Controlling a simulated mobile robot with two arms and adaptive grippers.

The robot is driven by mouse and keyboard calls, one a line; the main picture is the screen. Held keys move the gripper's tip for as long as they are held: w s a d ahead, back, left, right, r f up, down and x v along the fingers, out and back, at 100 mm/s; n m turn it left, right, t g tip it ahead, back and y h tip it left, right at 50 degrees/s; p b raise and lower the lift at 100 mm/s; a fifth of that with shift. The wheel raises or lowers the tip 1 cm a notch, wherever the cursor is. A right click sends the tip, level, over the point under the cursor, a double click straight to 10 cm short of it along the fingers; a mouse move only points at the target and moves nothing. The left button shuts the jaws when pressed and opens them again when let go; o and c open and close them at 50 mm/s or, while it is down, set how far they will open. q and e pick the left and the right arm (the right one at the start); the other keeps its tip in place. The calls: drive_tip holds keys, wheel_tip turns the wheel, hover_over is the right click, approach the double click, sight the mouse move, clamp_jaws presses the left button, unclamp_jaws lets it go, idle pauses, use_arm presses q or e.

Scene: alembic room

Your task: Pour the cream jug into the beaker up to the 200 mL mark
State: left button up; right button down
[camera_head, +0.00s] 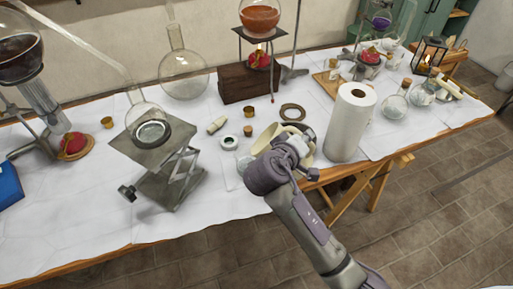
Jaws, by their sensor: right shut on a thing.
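The cream jug (267,137) is near the front edge of the white-covered table, left of the paper roll. My right gripper (297,143) is shut on it, and my gripper and wrist hide much of it. The jug looks tilted. A clear glass shape, perhaps the beaker (243,164), shows just left of my wrist, partly hidden. Its marks and contents are too small to read. I cannot tell whether the jug touches it. My left gripper is not in view.
A paper roll (350,122) stands close right of my gripper. A lab jack (155,155) with glassware stands left. Small jars, a cork ring (293,112) and a wooden block (247,84) lie behind. The table front at left centre is clear.

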drive_tip(key=shift+w+a+r+n+h+p, duration=0.2)
drive_tip(key=shift+a+r+n+h+p, duration=0.15)
drive_tip(key=shift+a+r+p, duration=0.45)
drive_tip(key=shift+w+a+r+n+h+p, duration=0.25)
drive_tip(key=shift+r+p, duration=0.35)
drive_tip(key=shift+p, duration=0.6)
idle(3.2)
drive_tip(key=shift+s+d+f, duration=0.1)
drive_tip(key=shift+d+f, duration=0.05)
idle(1.4)
